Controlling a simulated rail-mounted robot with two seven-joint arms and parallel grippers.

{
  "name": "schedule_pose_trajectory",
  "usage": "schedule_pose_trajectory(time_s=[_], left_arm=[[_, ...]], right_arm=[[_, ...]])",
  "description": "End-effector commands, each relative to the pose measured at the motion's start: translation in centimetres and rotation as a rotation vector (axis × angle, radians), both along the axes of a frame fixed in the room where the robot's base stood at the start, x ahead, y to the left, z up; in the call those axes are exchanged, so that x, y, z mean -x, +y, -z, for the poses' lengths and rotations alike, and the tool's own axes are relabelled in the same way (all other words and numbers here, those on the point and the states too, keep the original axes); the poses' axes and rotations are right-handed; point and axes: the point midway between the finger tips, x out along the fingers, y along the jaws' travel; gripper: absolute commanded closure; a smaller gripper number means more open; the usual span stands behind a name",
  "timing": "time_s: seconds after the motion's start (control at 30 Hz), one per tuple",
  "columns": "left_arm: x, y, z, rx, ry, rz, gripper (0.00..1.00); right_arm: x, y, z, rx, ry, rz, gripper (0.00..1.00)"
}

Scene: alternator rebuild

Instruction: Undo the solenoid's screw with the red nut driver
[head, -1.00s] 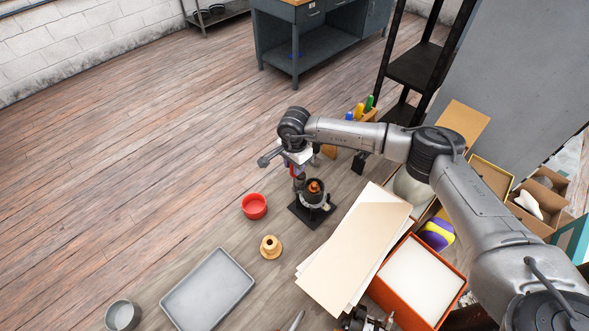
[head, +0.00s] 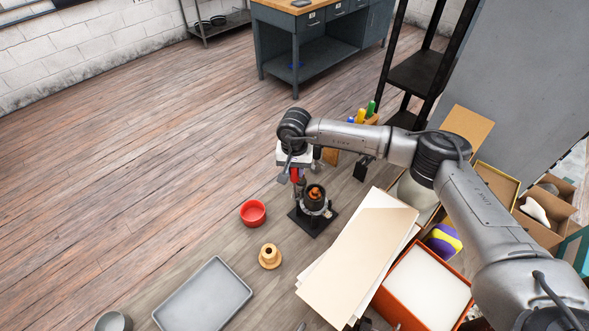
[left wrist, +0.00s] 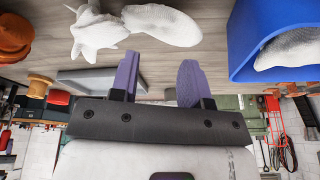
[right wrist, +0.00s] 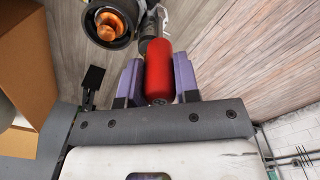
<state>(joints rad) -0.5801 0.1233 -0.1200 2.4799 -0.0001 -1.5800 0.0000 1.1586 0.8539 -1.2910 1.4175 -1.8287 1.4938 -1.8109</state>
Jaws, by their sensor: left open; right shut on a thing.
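My right gripper (right wrist: 157,78) is shut on the red handle of the nut driver (right wrist: 158,62). In the head view the red driver (head: 294,174) is upright below my right wrist, beside the alternator (head: 316,203) on its dark base. In the right wrist view the alternator (right wrist: 110,22) shows copper windings inside a dark ring. The driver's far end points at a grey part (right wrist: 152,20) beside that ring, probably the solenoid; the screw and the driver's tip cannot be made out. My left gripper (left wrist: 157,80) is open and empty in the left wrist view.
A red bowl (head: 253,212), a tan flanged part (head: 270,256) and a grey tray (head: 203,296) lie left of and nearer than the alternator. Cardboard sheets (head: 350,262) and an orange box (head: 393,311) are to the right. A blue bin (left wrist: 245,50) shows in the left wrist view.

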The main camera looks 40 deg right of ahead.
Motion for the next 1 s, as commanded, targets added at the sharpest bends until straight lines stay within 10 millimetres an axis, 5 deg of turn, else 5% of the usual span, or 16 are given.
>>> schedule_pose_trajectory(time_s=[0.17,0.6,1.0], left_arm=[[0.0,0.1,0.4,-0.004,-0.001,0.003,0.57],[-0.2,-0.1,1.1,0.007,-0.041,0.001,0.57],[-0.5,-0.3,1.0,0.014,-0.053,-0.005,0.57]], right_arm=[[0.0,0.0,0.0,0.0,-0.001,-0.048,0.93],[0.0,0.1,0.1,-0.002,0.0,-0.573,0.93],[0.0,0.1,0.0,-0.002,0.001,-0.63,0.93]])
